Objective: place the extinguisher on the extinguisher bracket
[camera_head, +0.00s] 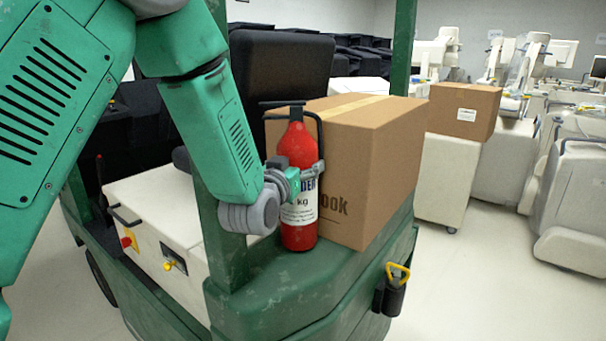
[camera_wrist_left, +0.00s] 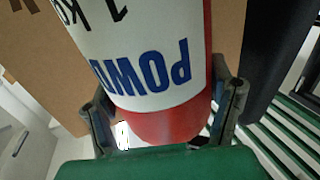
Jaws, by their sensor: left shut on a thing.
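The red extinguisher (camera_head: 299,236) is upright, with a black handle and hose at its top and a white label. It is over the green cart's deck, in front of a cardboard box; I cannot tell whether its base touches the deck. My left gripper (camera_head: 303,178) is shut around its body from the left. In the left wrist view, the extinguisher (camera_wrist_left: 150,55) fills the space between the two fingers of the left gripper (camera_wrist_left: 168,108). I cannot clearly make out the extinguisher bracket. My right gripper is not in view.
The cardboard box (camera_head: 358,160) stands on the green cart (camera_head: 300,290) close behind the extinguisher. Green posts rise from the cart. A black fitting with a yellow handle (camera_head: 398,272) hangs on its side. Beige machines (camera_head: 570,200) crowd the right; the floor (camera_head: 490,290) between is clear.

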